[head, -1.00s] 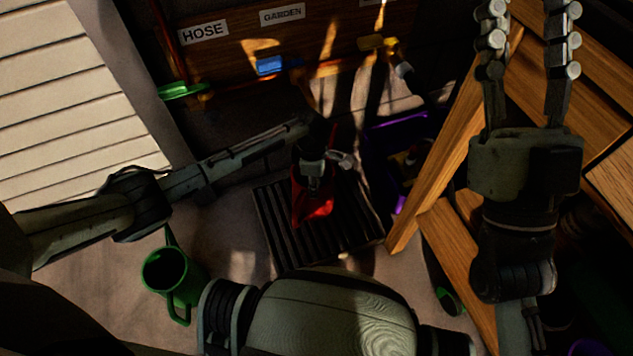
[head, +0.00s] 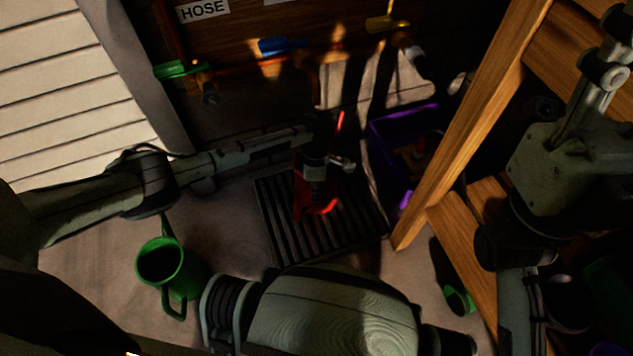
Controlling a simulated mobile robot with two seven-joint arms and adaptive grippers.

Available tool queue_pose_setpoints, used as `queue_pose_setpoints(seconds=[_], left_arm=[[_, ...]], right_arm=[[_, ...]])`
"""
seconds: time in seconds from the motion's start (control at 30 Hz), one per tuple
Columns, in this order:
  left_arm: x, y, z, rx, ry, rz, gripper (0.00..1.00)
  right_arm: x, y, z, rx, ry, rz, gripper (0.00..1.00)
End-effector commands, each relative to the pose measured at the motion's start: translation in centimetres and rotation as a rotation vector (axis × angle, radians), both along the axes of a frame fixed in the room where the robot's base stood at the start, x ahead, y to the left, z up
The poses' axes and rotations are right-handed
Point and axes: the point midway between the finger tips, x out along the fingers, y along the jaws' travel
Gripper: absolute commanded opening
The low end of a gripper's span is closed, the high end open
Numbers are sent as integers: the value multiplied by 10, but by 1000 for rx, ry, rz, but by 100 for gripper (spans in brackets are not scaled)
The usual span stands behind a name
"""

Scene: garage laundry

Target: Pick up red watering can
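The red watering can (head: 328,207) stands on a black slatted mat (head: 280,222) in the middle of the head view. It is in deep shadow and partly covered by my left gripper (head: 316,188). My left arm reaches in from the left, and its gripper points down at the top of the can. Its fingers overlap the can, but I cannot see whether they touch or close on it. My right gripper (head: 606,68) is at the upper right, partly cut off by the picture edge, away from the can. Its visible finger is extended, with nothing seen in it.
A green watering can (head: 162,262) stands on the floor at the lower left. A purple crate (head: 403,122) is right of the mat. A wooden frame (head: 470,125) stands on the right. A board with a HOSE label (head: 203,10) is at the back.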

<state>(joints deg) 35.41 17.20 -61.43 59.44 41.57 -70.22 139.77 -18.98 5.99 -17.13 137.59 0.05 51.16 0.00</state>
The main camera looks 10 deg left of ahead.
Motion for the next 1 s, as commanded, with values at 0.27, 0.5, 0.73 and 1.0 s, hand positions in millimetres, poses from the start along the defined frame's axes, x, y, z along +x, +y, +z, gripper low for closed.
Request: queue_pose_setpoints(seconds=[0.27, 0.5, 0.73, 1.0], left_arm=[[0, 0, 1, 0, 0, 0, 7], [0, 0, 1, -1, -1, -1, 0], [1, 0, 1, 0, -3, -1, 0], [4, -1, 4, -3, -10, -1, 0]], right_arm=[[0, 0, 0, -1, 2, 0, 40], [0, 0, 0, -1, 2, 0, 40], [0, 0, 0, -1, 3, 0, 40], [1, 0, 1, -1, 4, 1, 40]])
